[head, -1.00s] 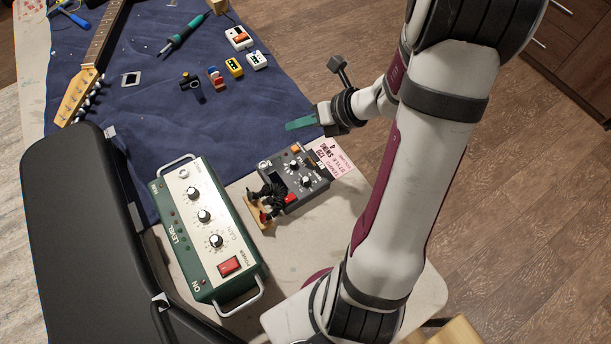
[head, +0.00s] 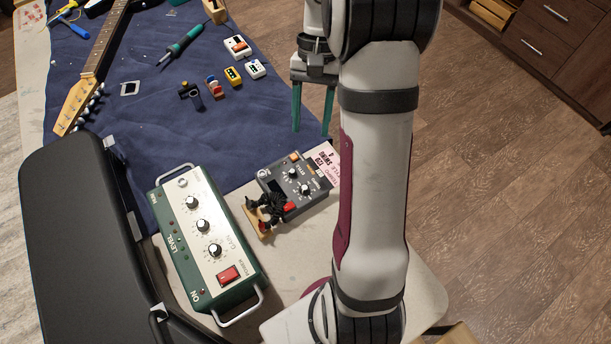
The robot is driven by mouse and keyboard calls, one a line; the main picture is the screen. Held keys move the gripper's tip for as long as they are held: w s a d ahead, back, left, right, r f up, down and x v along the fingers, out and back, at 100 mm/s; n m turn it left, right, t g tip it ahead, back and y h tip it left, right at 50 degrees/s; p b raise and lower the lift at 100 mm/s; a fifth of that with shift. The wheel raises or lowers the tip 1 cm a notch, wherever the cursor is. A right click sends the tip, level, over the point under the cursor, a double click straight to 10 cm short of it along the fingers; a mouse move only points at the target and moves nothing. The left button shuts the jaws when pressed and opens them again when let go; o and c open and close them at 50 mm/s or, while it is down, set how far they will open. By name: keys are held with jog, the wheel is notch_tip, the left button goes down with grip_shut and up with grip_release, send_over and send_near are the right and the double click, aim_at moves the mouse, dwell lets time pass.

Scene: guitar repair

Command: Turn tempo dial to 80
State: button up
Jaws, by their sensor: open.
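A small dark grey device (head: 300,207) sits on the pale table. It has two black knobs with white markings, an upper knob (head: 293,173) and a lower knob (head: 305,189). I cannot read which one is the tempo dial or where they point. A pink printed card (head: 329,157) lies at its upper right edge; its lettering is too small to read surely. My gripper (head: 312,132) is open and empty, its two green fingers pointing down in the picture, just above the device and card. My arm hides the area right of the card.
A green amplifier box (head: 170,230) with knobs, red switch and handles stands left of the device. A black case (head: 75,230) fills the left. Small pedals (head: 236,46), a soldering iron and guitar neck lie on the blue cloth.

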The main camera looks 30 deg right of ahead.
aim_at(305, 185)
jog(key=x, duration=1.4)
jog(key=shift+s+a+f, duration=0.1)
jog(key=shift+c, duration=0.2)
grip_shut()
